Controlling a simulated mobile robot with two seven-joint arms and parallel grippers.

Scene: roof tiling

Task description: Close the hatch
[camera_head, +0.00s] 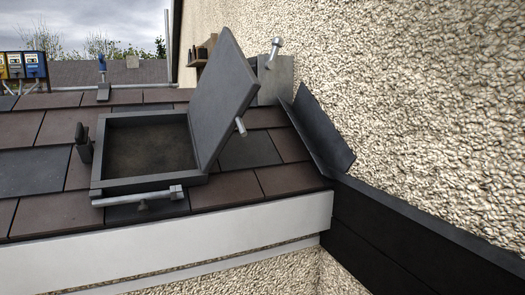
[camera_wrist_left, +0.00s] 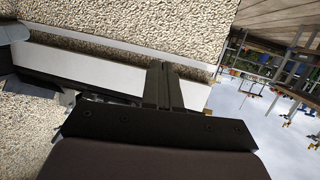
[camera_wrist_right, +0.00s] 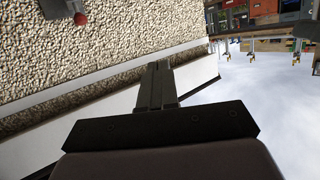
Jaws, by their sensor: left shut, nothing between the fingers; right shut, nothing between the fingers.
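The hatch is set in the sloping tiled roof in the head view. Its dark grey lid (camera_head: 224,100) stands open, raised steeply along the right side of the frame (camera_head: 97,165). A short pale handle (camera_head: 240,126) sticks out from the lid's right face. The opening (camera_head: 150,148) shows a dull brown inside. My left gripper (camera_wrist_left: 160,66) shows only in the left wrist view, fingers together and empty, away from the hatch. My right gripper (camera_wrist_right: 157,66) shows only in the right wrist view, also closed and empty. Neither gripper shows in the head view.
A grey bar fitting (camera_head: 145,197) lies along the frame's front edge, and a dark upright piece (camera_head: 84,143) stands left of it. A pebbled wall (camera_head: 400,100) rises at right. Dark flashing (camera_head: 318,135) stands between roof and wall. A white board (camera_head: 170,245) edges the roof.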

